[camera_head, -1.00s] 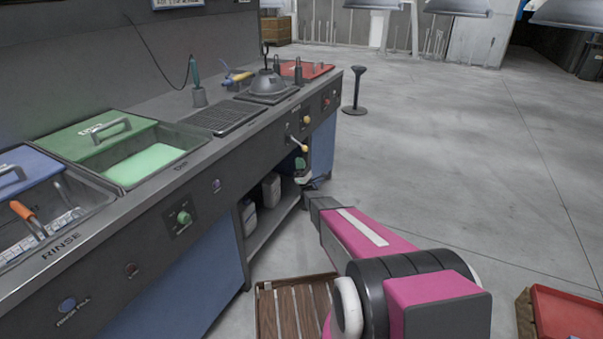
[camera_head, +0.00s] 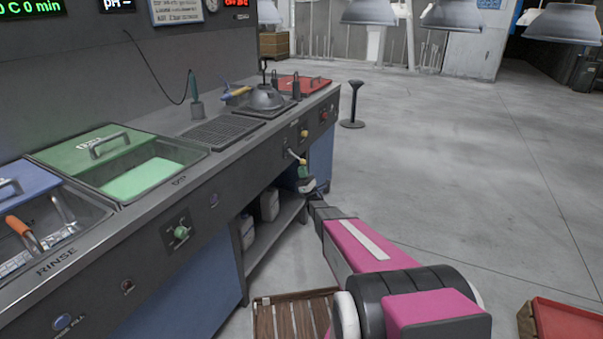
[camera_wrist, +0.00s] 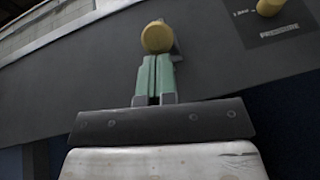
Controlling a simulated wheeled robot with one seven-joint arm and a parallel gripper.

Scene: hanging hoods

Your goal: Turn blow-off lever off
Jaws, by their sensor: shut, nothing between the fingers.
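The blow-off lever ends in a yellow ball knob (camera_head: 302,160) and sticks out from the dark front panel of the bench, slanting down to the right in the head view. In the wrist view the knob (camera_wrist: 157,37) fills the top middle, with a bit of dark lever behind it. My gripper (camera_wrist: 155,62) has its green fingers shut together, empty, with the tips right at the knob's lower edge; I cannot tell whether they touch it. In the head view my gripper (camera_head: 303,170) is small and just below the knob.
A yellow pressure knob (camera_wrist: 269,6) is on the panel at upper right of the lever in the wrist view. A green knob (camera_head: 181,232) is farther left. Jugs (camera_head: 269,204) stand on the under-shelf. A wooden slatted platform (camera_head: 292,315) lies on the floor.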

